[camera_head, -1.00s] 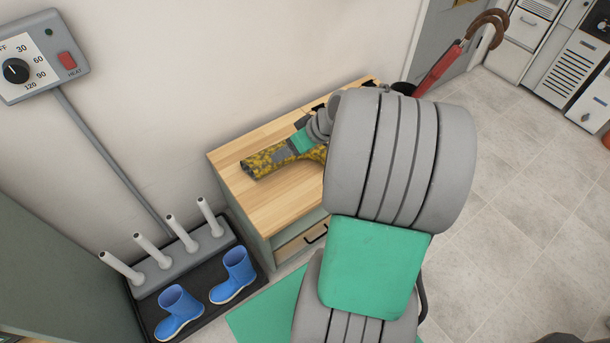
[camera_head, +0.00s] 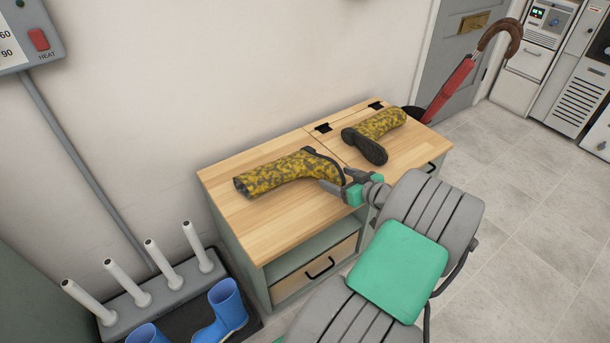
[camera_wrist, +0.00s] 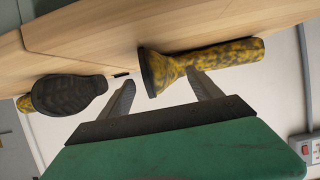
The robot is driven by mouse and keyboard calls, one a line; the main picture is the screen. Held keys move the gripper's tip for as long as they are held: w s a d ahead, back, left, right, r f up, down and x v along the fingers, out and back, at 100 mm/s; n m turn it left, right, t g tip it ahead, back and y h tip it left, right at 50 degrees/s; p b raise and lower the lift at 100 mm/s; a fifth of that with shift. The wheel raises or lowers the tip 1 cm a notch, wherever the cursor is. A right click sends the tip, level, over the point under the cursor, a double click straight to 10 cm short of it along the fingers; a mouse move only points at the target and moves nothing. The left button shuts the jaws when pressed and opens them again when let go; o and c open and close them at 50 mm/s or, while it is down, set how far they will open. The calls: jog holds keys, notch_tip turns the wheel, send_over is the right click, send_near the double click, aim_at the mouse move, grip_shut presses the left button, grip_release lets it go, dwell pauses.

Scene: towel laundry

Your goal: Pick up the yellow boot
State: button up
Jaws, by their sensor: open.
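Two yellow boots with dark mottling lie on their sides on the wooden cabinet top. The left yellow boot (camera_head: 285,172) has its shaft toward the left and its dark sole toward my gripper; it also shows in the wrist view (camera_wrist: 215,58). The right yellow boot (camera_head: 380,130) lies farther back with its dark sole facing forward; in the wrist view its sole (camera_wrist: 70,95) shows at the left. My gripper (camera_head: 335,180) is open at the left boot's sole end. In the wrist view the open fingers (camera_wrist: 160,90) reach toward that boot; contact cannot be told.
The wooden cabinet (camera_head: 245,218) has a drawer with a black handle and dark hinges on top. Blue boots (camera_head: 222,312) stand on a dark tray beside a rack with white pegs (camera_head: 160,262). A red umbrella (camera_head: 452,88) leans behind. Floor at right is clear.

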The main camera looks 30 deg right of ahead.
grip_shut()
dwell(0.8)
